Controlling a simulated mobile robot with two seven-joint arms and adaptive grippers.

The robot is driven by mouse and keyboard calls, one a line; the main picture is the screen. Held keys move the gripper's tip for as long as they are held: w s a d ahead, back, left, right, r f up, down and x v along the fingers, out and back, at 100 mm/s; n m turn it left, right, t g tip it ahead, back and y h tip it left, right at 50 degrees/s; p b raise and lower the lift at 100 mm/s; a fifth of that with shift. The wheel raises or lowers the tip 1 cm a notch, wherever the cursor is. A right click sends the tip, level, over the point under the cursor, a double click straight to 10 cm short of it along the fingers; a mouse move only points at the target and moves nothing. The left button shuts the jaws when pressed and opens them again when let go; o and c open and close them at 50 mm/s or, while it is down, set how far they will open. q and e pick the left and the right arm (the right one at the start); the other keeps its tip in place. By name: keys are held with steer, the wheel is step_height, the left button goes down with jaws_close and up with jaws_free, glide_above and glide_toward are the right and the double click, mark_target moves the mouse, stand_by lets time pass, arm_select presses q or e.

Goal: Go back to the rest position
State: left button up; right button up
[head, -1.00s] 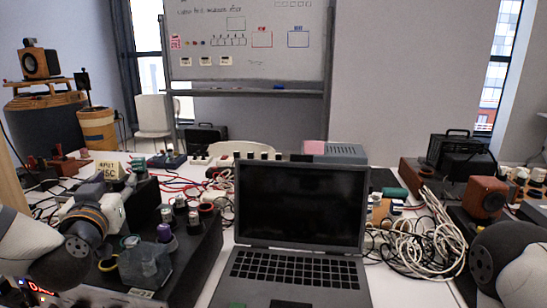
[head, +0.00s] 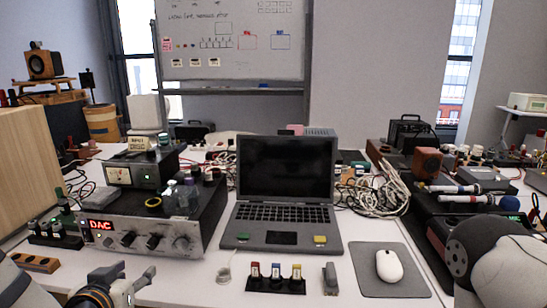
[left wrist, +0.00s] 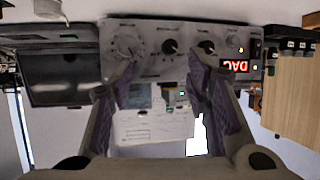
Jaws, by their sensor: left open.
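My left gripper (head: 125,280) is low at the front left in the head view, in front of the silver DAC unit (head: 140,238) with its red display. Its two fingers are spread. In the left wrist view the gripper (left wrist: 158,75) is open with nothing between the fingers, and the DAC unit's knobbed front (left wrist: 148,46) appears upside down beyond them. My right arm shows at the lower right of the head view, but its gripper is out of the picture.
An open laptop (head: 280,215) stands mid-desk. In front are a rack of small coloured pieces (head: 276,284) and a white mouse (head: 389,265) on a grey pad (head: 372,286). Coiled pale cables (head: 385,195) lie to the right. A wooden panel (head: 30,165) stands at the left.

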arm_select(q)
steer(key=s+d+f+m+g+h, duration=0.1)
steer(key=s+d+f+g, duration=0.25)
steer(key=s+f, duration=0.5)
steer(key=s+d+f+g+h, duration=0.15)
steer(key=s+f+g, duration=0.25)
steer(key=s+f, duration=0.45)
steer(key=s+f+g, duration=0.2)
steer(key=s+g, duration=0.1)
steer(key=s, duration=0.8)
steer(key=s+f+g+y, duration=0.1)
steer(key=s+g, duration=0.3)
steer(key=s, duration=0.6)
steer(key=shift+s+d+f, duration=0.25)
steer(key=shift+s+f, duration=0.15)
steer(key=shift+f, duration=0.45)
